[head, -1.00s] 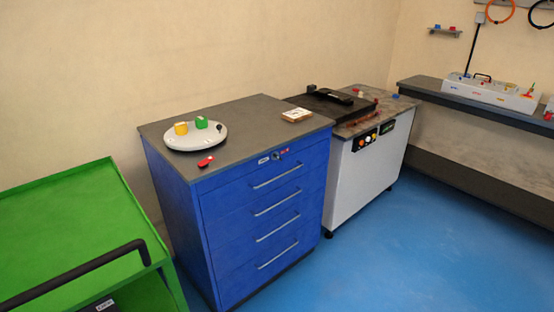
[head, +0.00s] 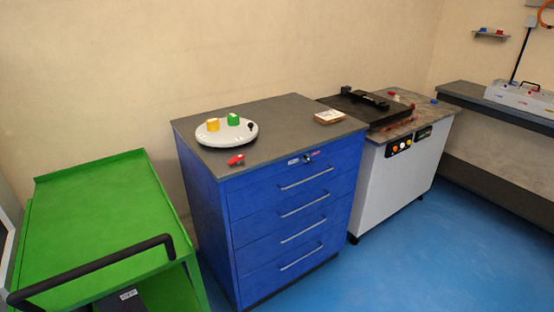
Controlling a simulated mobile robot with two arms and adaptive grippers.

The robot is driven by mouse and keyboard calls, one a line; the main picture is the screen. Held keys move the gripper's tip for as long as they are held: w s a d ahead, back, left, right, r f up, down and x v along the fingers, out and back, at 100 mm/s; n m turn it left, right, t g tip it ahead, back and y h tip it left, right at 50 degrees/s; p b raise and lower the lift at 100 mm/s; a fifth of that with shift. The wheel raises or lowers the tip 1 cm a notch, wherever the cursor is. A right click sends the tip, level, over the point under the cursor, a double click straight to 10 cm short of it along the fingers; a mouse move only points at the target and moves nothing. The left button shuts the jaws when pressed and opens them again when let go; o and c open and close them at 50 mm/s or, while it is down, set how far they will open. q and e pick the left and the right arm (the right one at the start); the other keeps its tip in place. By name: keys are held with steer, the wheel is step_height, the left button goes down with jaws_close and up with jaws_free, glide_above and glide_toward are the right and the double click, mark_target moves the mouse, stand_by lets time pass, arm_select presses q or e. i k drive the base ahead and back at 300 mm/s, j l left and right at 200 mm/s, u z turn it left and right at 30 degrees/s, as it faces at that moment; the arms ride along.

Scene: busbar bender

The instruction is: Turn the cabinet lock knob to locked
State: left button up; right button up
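The blue drawer cabinet (head: 283,225) stands in the middle of the head view with a dark grey top. Its lock knob (head: 308,158) is a small dark and metallic spot at the top of the front face, above the top drawer handle. Small red and blue labels (head: 296,161) sit just left of the knob. The knob is too small to tell which way it points. Neither of my grippers shows in the view.
A green cart (head: 100,215) with a black handle stands left of the cabinet. A white round tray (head: 226,132) and a red object (head: 236,160) rest on the cabinet top. A white bending machine (head: 403,180) stands at right. Blue floor (head: 425,265) is clear in front.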

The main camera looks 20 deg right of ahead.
mark_target(306, 157)
steer(key=i+l+u, duration=0.25)
steer(key=l, duration=0.2)
steer(key=l+u, duration=0.3)
steer(key=l, duration=0.15)
steer(key=l+u, duration=0.25)
steer(key=l, duration=0.25)
steer(key=i, duration=0.05)
